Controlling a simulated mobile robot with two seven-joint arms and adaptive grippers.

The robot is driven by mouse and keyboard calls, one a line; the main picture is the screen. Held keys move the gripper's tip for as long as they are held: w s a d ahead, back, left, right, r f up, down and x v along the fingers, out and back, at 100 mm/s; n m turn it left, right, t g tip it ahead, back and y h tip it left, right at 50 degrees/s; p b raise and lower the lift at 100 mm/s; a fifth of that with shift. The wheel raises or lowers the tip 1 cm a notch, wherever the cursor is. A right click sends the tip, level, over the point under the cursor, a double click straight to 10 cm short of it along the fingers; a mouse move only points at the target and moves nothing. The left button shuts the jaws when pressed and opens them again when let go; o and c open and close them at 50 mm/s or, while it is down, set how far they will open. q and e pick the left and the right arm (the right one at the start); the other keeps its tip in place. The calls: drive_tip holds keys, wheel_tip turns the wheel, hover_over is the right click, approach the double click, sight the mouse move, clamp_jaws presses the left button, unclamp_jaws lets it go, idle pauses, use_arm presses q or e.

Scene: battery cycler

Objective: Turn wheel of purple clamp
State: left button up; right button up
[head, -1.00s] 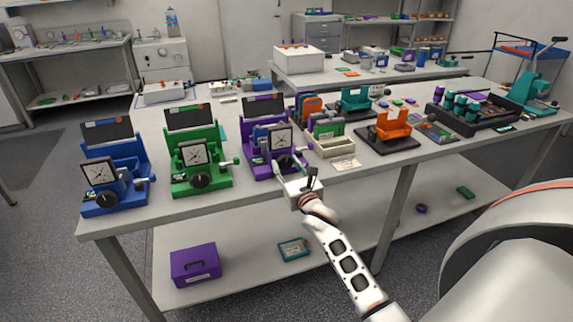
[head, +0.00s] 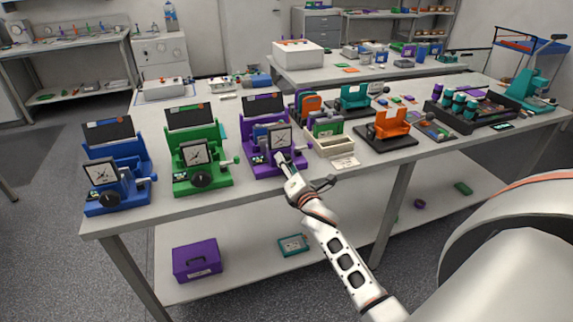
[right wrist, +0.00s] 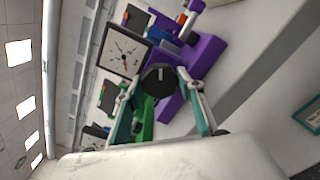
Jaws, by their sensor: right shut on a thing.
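The purple clamp (head: 256,143) stands on the bench, right of the green and blue clamps. A square dial with a pointer (head: 280,139) sits on its front. Its black wheel (right wrist: 159,80) shows in the right wrist view, below the dial (right wrist: 124,51). My right gripper (head: 281,159) is at the front of the purple clamp. In the right wrist view its two fingers (right wrist: 162,79) are on either side of the black wheel and shut on it. In the head view the wheel is mostly hidden by my gripper. My left gripper is not in view.
A green clamp (head: 211,177) and a blue clamp (head: 130,190) stand to the left. A cream tray (head: 331,148) and an orange holder (head: 392,126) stand to the right. A purple box (head: 197,260) is on the lower shelf. The floor in front is clear.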

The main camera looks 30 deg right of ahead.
drive_tip(key=m, duration=0.4)
drive_tip(key=shift+m, duration=0.4)
drive_tip(key=m, duration=0.9)
drive_tip(key=shift+f, duration=0.1)
drive_tip(key=m, duration=0.4)
drive_tip(key=shift+m, duration=0.3)
drive_tip(key=m, duration=0.4)
drive_tip(key=shift+f+m, duration=0.1)
drive_tip(key=shift+m, duration=0.2)
drive_tip(key=m, duration=0.4)
drive_tip(key=shift+a, duration=0.1)
drive_tip(key=m, duration=0.4)
drive_tip(key=shift+m, duration=0.4)
drive_tip(key=m, duration=0.4)
drive_tip(key=shift+m, duration=0.3)
